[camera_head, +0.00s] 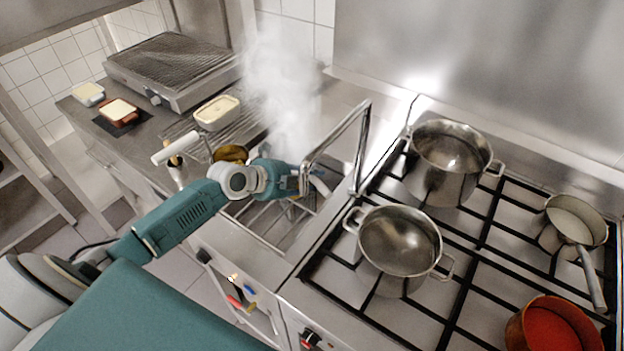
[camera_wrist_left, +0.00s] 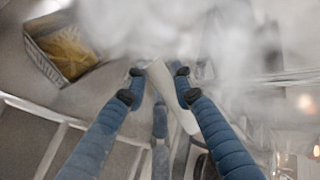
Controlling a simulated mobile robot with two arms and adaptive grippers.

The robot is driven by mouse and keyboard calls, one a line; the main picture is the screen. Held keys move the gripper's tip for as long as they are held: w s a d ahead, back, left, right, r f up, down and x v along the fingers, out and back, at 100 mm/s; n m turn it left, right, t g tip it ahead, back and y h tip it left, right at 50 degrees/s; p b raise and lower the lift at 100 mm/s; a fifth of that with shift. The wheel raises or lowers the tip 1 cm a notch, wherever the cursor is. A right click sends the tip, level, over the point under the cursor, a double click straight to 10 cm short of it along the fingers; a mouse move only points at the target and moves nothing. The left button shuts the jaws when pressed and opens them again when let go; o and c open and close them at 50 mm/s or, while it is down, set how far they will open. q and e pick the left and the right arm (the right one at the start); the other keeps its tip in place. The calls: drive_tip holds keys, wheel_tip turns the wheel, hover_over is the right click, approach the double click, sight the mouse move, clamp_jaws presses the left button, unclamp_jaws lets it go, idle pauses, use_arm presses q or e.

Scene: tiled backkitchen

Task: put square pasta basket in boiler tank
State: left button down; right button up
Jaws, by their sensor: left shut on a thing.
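My left gripper (camera_head: 306,179) is over the steaming boiler tank (camera_head: 262,232), left of the stove. Its fingers (camera_wrist_left: 158,82) are shut on a pale handle (camera_wrist_left: 172,95), which also shows just beyond the gripper in the head view (camera_head: 321,186). The basket part belonging to this handle is hidden or blurred by my gripper and steam, so I cannot tell its pose. A metal basket with yellow pasta (camera_wrist_left: 68,52) is at the upper left of the wrist view, apart from the fingers. My right gripper is not in view.
A bent metal pipe (camera_head: 362,150) rises close beside the gripper. Two steel pots (camera_head: 400,242) (camera_head: 450,165), a saucepan (camera_head: 573,225) and a red-filled pot (camera_head: 552,330) stand on the stove. A grill (camera_head: 172,70) and small food tubs (camera_head: 217,112) are on the left counter. Steam obscures the tank's back.

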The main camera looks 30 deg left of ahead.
use_arm(q)
drive_tip(key=c, duration=1.5)
unclamp_jaws()
drive_tip(key=shift+o, duration=0.2)
drive_tip(key=b+v, duration=0.2)
drive_tip(key=v, duration=1)
